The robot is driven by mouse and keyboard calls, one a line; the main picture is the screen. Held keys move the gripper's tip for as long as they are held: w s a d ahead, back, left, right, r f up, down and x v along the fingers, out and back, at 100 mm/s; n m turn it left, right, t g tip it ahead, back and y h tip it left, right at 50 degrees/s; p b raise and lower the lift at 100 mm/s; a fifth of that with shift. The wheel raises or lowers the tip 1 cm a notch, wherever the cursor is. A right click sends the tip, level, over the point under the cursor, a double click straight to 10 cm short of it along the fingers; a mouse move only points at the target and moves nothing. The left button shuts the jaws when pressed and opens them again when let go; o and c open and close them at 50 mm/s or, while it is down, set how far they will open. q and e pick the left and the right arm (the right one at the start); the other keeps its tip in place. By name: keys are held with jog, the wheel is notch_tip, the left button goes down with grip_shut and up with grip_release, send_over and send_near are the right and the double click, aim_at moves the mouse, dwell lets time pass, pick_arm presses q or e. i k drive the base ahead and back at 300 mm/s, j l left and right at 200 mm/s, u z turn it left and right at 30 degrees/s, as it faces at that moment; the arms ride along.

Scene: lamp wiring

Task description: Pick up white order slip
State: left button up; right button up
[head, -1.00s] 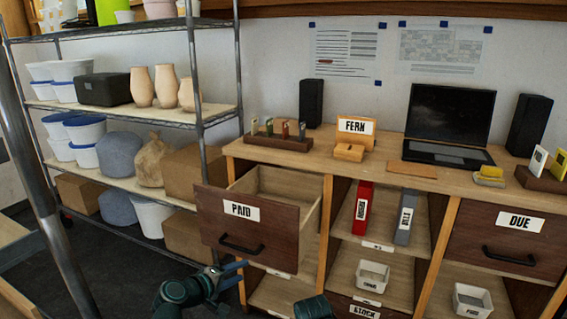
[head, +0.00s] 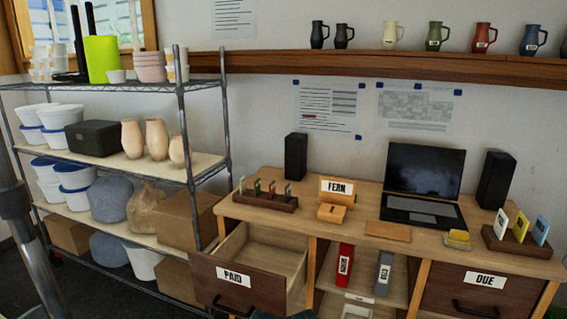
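A white slip (head: 500,224) stands upright at the left end of a dark wooden rack (head: 522,246) on the right side of the desk. A yellow slip (head: 521,228) and a blue slip (head: 541,231) stand beside it in the same rack. Small print on the white slip is too small to read. Neither of my grippers is in view; only a dark teal sliver of my own body shows at the bottom edge.
The PAID drawer (head: 236,279) is pulled open and looks empty; the DUE drawer (head: 484,281) is shut. A laptop (head: 425,180), a speaker (head: 495,180), a yellow sponge-like block (head: 458,238) and another slip rack (head: 265,201) stand on the desk (head: 345,235).

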aim_at(501, 221)
jog(key=z, duration=1.45)
jog(key=i, duration=0.1)
jog(key=j+z, duration=0.05)
